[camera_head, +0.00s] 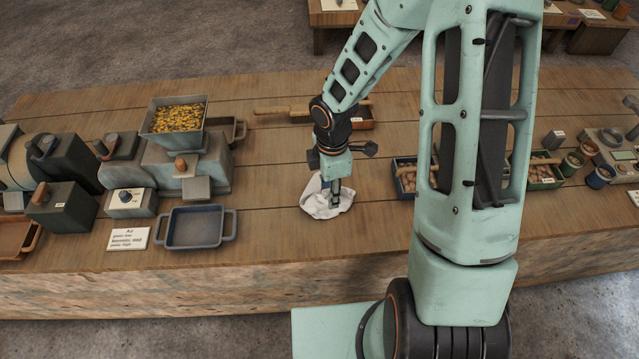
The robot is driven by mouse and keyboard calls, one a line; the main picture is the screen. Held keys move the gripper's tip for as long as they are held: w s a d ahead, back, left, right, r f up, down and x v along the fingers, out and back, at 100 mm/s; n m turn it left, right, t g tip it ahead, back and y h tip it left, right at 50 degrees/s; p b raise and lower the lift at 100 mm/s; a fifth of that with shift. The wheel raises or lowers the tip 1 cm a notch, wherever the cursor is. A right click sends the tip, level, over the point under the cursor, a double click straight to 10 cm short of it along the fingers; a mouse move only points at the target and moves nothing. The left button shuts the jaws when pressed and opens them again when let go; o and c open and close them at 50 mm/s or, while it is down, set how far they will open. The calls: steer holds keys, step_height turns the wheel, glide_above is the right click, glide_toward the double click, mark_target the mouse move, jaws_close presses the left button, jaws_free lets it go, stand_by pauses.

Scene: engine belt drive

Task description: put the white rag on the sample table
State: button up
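The white rag (317,203) lies crumpled on the wooden table (270,222), near the middle of its front half. My gripper (335,203) points down at the rag, with its fingertips over or in the cloth at the right of its centre. The fingers are small in this view, and I cannot tell whether they are closed on the cloth. I cannot tell which table is the sample table; other wooden tables show in part at the top edge (335,18) and the top right (597,36).
A blue-grey empty tray (195,228) and a machine with a hopper of yellow grains (178,120) stand left. Small bins (405,178) and (540,172) with brown lumps stand right, near cups (600,176). A brush-like wooden tool (285,110) lies behind. Bare table surrounds the rag.

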steer(key=shift+w+a+f, duration=0.1)
steer(key=shift+f, duration=0.05)
steer(key=c, duration=0.4)
steer(key=w, duration=0.1)
steer(key=w+a+f, duration=0.1)
steer(key=w, duration=0.2)
steer(key=shift+w+a+f, duration=0.1)
steer(key=shift+a+f, duration=0.2)
steer(key=shift+a, duration=0.1)
jaws_close()
steer(key=shift+d+f, duration=0.1)
steer(key=shift+f, duration=1.25)
step_height(320, 180, down, 6)
steer(key=b, duration=0.5)
steer(key=shift+r, duration=0.15)
